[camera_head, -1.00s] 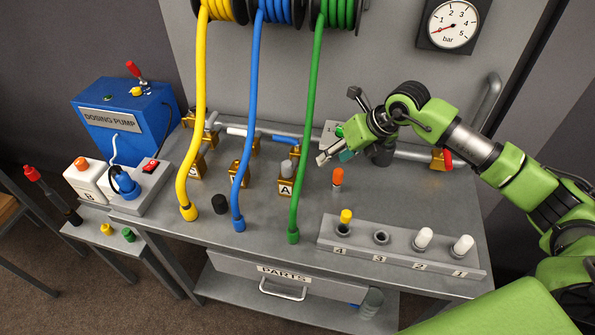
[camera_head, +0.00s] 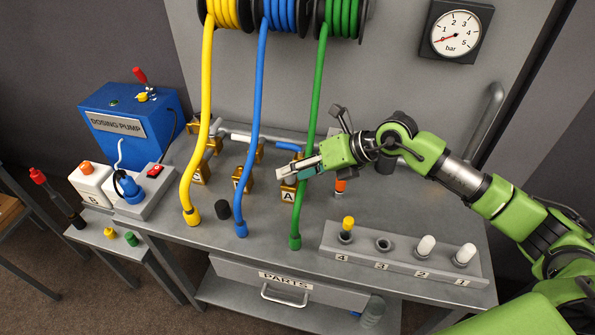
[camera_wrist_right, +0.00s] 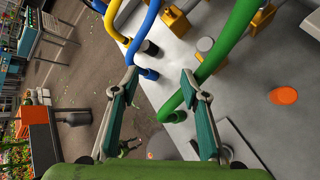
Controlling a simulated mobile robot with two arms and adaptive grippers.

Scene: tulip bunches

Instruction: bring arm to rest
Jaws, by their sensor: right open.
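My right arm reaches in from the right in the head view. Its gripper (camera_head: 282,172) is open and empty, over the table beside the green hose (camera_head: 312,120) and above the brass block marked A (camera_head: 288,195). In the right wrist view my gripper (camera_wrist_right: 159,75) has its two fingers wide apart. The green hose (camera_wrist_right: 236,30) runs close behind one finger there; I cannot tell whether they touch. The gripper hides the top of block A in the head view. My left gripper is not in view.
The blue hose (camera_head: 252,130) and yellow hose (camera_head: 203,110) hang left of the gripper. An orange-capped piece (camera_head: 340,187) stands below the arm. A numbered rack (camera_head: 400,267) lies at the table's front right. The blue dosing pump (camera_head: 130,125) is at the left.

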